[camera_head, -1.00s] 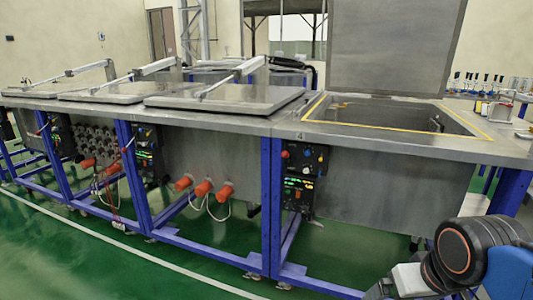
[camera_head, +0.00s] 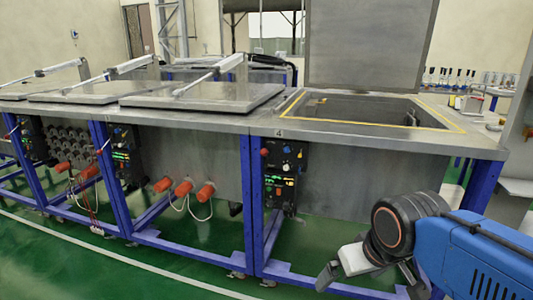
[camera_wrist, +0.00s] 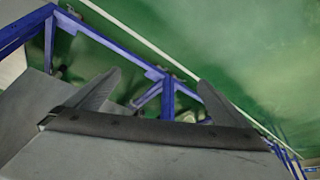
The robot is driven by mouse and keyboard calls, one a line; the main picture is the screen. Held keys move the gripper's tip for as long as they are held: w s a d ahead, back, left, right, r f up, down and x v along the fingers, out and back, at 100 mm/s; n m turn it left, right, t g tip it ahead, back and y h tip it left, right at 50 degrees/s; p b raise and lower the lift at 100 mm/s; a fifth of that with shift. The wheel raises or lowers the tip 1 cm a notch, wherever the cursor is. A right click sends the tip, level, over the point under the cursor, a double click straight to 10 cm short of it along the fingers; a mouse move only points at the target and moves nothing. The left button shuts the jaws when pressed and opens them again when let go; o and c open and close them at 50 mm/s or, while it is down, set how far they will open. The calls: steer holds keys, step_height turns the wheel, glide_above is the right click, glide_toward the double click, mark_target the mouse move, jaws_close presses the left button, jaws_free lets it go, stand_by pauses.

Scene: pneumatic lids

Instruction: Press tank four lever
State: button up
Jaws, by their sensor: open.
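Tank four (camera_head: 350,185) is the grey metal tank at the right of the bench, with a small "4" label on its front edge. Its lid (camera_head: 370,45) stands raised, and the opening has a yellow border. A black control panel (camera_head: 283,156) with red, blue and yellow knobs is on its front left; a lever is too small to tell apart there. My gripper (camera_head: 372,284) is low in front of the tank, apart from the panel. In the wrist view, my gripper (camera_wrist: 155,95) is open and empty, its two fingers spread above the floor.
A lower panel (camera_head: 280,190) with lit green displays hangs beneath the knobs. Blue frame legs (camera_head: 250,205) stand beside it. Closed lids (camera_head: 205,95) cover tanks to the left. Orange plugs (camera_head: 184,188) stick out there. Green floor (camera_head: 120,270) is clear in front.

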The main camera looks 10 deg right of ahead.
steer(key=shift+w+r, duration=0.1)
steer(key=c, duration=0.8)
steer(key=shift+m, duration=0.3)
steer(key=w+r, duration=0.3)
steer(key=shift+w+a+r, duration=0.3)
steer(key=shift+a+r, duration=0.05)
steer(key=c, duration=1.5)
steer(key=shift+m+y, duration=0.7)
steer(key=w+r, duration=0.5)
steer(key=w+a+r, duration=0.1)
steer(key=w+r, duration=0.1)
steer(key=w, duration=0.1)
steer(key=shift+w+r, duration=0.15)
jaws_close()
steer(key=w+r+m+y, duration=0.1)
steer(key=w+r, duration=0.4)
steer(key=w, duration=0.3)
steer(key=w+r+m+y, duration=0.1)
steer(key=w+r, duration=0.4)
steer(key=w, duration=0.4)
steer(key=w+r+m+t+y, duration=0.1)
steer(key=w+r, duration=0.4)
steer(key=w, duration=0.4)
steer(key=shift+w+a, duration=0.15)
steer(key=shift+a, duration=0.05)
